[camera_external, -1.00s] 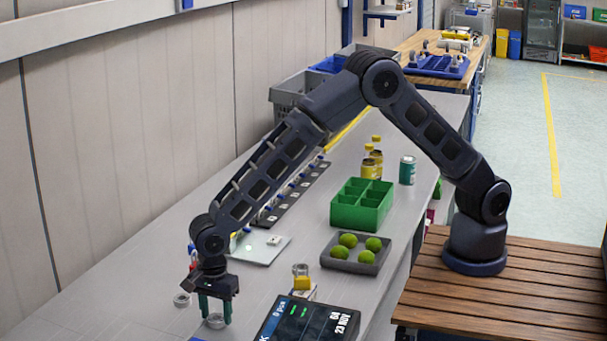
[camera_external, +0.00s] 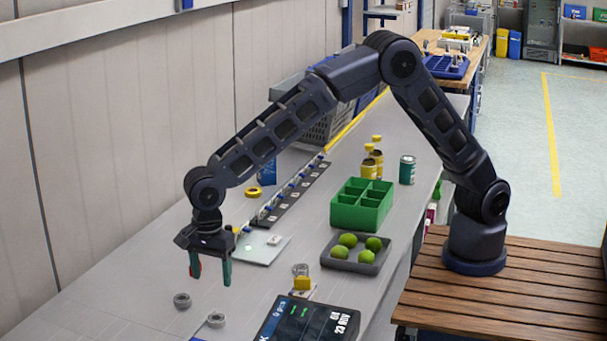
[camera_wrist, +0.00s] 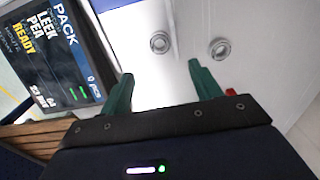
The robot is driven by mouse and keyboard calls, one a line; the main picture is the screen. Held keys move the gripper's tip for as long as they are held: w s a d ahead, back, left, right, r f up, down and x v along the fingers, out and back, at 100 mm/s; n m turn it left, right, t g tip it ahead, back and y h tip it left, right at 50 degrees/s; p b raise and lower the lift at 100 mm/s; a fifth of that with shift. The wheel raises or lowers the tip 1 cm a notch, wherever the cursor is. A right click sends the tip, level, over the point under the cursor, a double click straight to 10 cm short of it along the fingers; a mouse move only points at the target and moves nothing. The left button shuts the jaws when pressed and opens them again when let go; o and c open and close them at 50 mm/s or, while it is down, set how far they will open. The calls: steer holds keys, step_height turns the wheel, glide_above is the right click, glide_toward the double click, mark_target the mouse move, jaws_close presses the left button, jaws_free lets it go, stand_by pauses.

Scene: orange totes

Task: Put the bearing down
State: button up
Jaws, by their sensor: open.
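Two grey ring-shaped bearings lie flat on the grey bench. One bearing (camera_external: 216,320) is nearer the display, and it also shows in the wrist view (camera_wrist: 160,43). The other bearing (camera_external: 182,300) lies to its left and farther back; in the wrist view it is on the right (camera_wrist: 219,48). My gripper (camera_external: 211,279) hangs above the bench, apart from both bearings, with its green fingers spread. In the wrist view the fingers (camera_wrist: 160,72) are wide apart with nothing between them.
A display screen (camera_external: 309,322) stands at the bench's front right, with a small yellow-topped item (camera_external: 302,283) beside it. A grey tray of green fruit (camera_external: 331,262) and a green divided box (camera_external: 336,215) stand farther back. Bench left of the bearings is clear.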

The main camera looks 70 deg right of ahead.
steer(key=shift+r, duration=0.7)
steer(key=shift+d+r, duration=0.1)
steer(key=s+d+r+n+t+y, duration=0.1)
steer(key=d+r+n, duration=0.2)
steer(key=d+r, duration=0.7)
steer(key=d+r+n, duration=0.3)
steer(key=d+r, duration=0.4)
steer(key=d, duration=0.8)
steer(key=s+d+r+n+t, duration=0.1)
steer(key=s+d+r+n, duration=0.15)
steer(key=s+d, duration=0.4)
steer(key=s+d+r+n+t, duration=0.1)
steer(key=s+d+r+n, duration=0.15)
steer(key=d, duration=0.75)
steer(key=s+d+f+n, duration=0.1)
steer(key=s+d+n, duration=0.2)
steer(key=s+d, duration=0.4)
steer(key=s+d+f+n+t+h, duration=0.1)
steer(key=s+d+n, duration=0.3)
steer(key=s, duration=1)
steer(key=d, duration=0.3)
steer(key=shift+d+f+t, duration=0.15)
steer(key=shift+d+t, duration=0.05)
steer(key=shift+t, duration=0.1)
steer(key=shift+o, duration=0.5)
